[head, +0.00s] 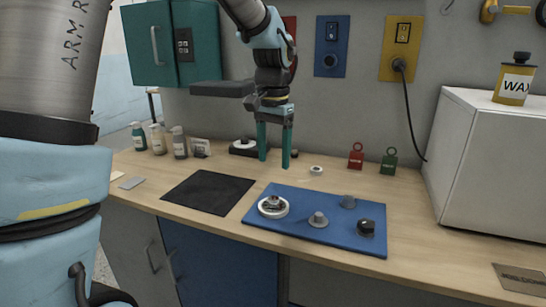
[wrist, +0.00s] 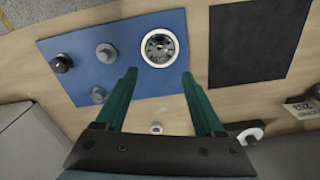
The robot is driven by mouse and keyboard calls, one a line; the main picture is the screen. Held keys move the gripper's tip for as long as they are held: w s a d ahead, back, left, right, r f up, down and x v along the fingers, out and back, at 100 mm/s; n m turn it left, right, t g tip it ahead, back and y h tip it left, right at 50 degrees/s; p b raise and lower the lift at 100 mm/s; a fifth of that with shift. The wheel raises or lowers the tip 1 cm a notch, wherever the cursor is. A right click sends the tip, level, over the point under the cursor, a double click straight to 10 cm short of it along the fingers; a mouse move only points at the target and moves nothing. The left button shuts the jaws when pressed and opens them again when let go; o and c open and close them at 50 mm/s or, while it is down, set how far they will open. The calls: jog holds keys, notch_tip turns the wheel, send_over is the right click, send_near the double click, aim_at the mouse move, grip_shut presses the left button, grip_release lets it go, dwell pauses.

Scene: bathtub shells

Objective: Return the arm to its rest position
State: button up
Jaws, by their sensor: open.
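My gripper (head: 274,145) hangs above the back of the wooden bench, fingers pointing down. Its two green fingers are apart with nothing between them. They also show in the wrist view (wrist: 160,82), spread wide over the bench. My arm reaches in from the top of the head view. No held object shows.
A blue mat (head: 290,232) holds a white ring with a metal part (head: 273,206) and several knobs. A black mat (head: 208,192) lies left of it, bare. Bottles (head: 158,140) stand at the back left. A white box (head: 490,170) bearing a WAX can (head: 514,80) stands right.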

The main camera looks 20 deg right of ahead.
jog(key=s+a+f+n, duration=0.1)
jog(key=a+f+n, duration=0.1)
jog(key=a, duration=0.8)
jog(key=s+a+f+n+t, duration=0.1)
jog(key=a+f+n, duration=0.2)
jog(key=a, duration=0.7)
jog(key=s+a+f+n, duration=0.2)
jog(key=a+n, duration=0.3)
jog(key=a, duration=0.5)
jog(key=shift+f+t, duration=0.3)
jog(key=shift+f, duration=0.25)
